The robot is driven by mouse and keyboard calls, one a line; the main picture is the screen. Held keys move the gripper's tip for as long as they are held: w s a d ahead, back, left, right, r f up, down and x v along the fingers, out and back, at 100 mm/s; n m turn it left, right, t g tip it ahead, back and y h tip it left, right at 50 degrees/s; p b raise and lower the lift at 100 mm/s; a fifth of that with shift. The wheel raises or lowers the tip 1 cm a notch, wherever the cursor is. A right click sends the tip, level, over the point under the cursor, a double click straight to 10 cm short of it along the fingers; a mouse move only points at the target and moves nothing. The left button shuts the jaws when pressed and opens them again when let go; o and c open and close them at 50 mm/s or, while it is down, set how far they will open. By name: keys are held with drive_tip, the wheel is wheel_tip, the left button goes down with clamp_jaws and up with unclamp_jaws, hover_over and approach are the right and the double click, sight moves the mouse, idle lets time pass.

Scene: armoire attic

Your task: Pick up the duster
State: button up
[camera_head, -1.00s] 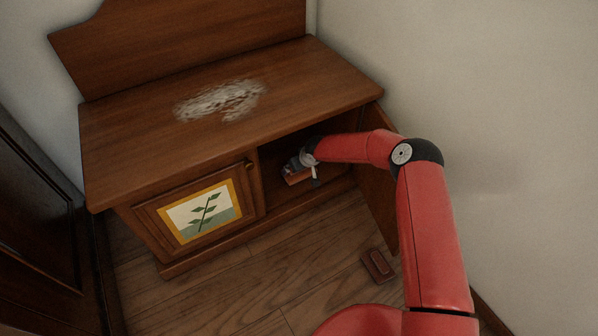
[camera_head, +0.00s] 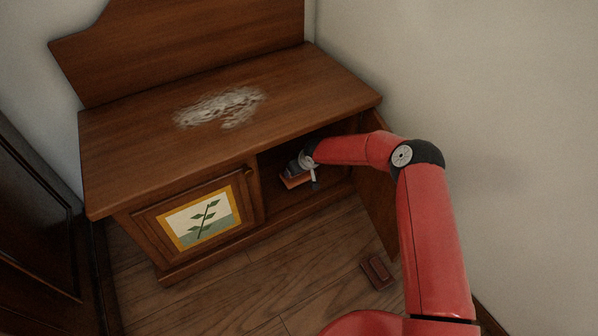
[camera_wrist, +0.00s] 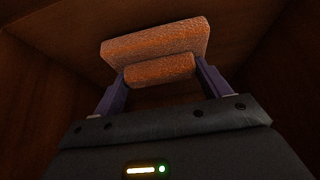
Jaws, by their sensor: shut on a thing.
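The duster (camera_wrist: 158,42) is an orange-brown block with a rough surface and a narrower raised part on the near side. In the wrist view my gripper (camera_wrist: 160,72) has its two purple fingers against both ends of that narrower part, shut on it. In the head view my gripper (camera_head: 300,166) is inside the open right compartment of the cabinet (camera_head: 130,148), and the duster (camera_head: 295,182) shows as a small orange edge beneath it. Whether the duster touches the compartment floor cannot be told.
White dusty smears (camera_head: 220,106) lie on the cabinet top. The left door with a plant picture (camera_head: 200,217) is closed; the right door (camera_head: 378,200) stands open beside my arm. A reddish-brown block (camera_head: 377,271) lies on the wooden floor. A wall is close on the right.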

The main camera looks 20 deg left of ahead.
wheel_tip(320, 180, up, 2)
drive_tip(key=s+d+b, duration=0.3)
drive_tip(key=s+d, duration=0.8)
drive_tip(key=d, duration=0.2)
drive_tip(key=shift+s+d, duration=0.35)
drive_tip(key=shift+f, duration=0.1)
